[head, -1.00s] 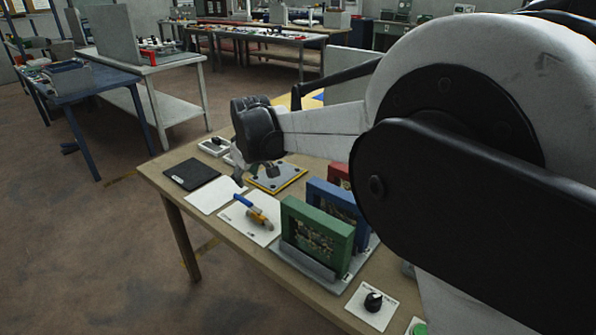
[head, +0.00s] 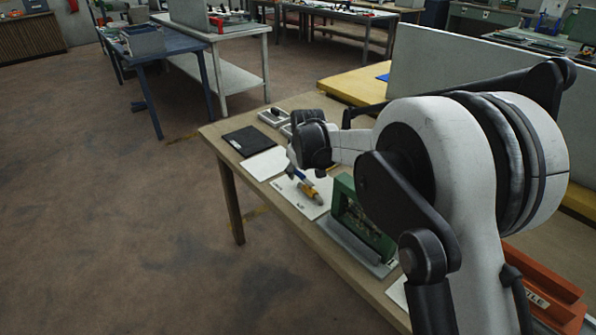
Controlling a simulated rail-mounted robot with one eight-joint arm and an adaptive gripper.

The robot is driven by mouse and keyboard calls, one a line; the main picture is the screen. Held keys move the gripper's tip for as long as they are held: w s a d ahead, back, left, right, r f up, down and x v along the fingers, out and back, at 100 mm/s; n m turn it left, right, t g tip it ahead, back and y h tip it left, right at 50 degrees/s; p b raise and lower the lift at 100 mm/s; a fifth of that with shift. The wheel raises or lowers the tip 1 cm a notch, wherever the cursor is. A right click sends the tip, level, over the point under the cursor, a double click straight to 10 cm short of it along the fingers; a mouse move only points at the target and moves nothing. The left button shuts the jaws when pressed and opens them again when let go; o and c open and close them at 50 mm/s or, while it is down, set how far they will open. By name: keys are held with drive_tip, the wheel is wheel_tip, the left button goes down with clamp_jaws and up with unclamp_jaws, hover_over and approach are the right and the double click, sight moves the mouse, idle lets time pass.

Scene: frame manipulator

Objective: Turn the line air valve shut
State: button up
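The air valve (head: 311,191) has a brass-yellow body and a blue lever handle (head: 300,176). It lies on a white labelled card near the front edge of the wooden bench. The lever looks roughly in line with the body. My gripper (head: 292,161) points down beside the upper-left end of the blue lever. The dark wrist hides most of the fingers. I cannot tell whether they touch the lever or whether they are open or shut.
A black pad (head: 249,140) and a blank white card (head: 264,163) lie left of the valve. A green block (head: 349,203) stands upright in a grey holder (head: 350,243) to its right. An orange bin (head: 543,283) is at lower right. My arm covers the bench's middle.

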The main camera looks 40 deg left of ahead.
drive_tip(key=shift+w+a+f, duration=0.1)
drive_tip(key=shift+f, duration=0.2)
drive_tip(key=shift+c, duration=0.4)
clamp_jaws()
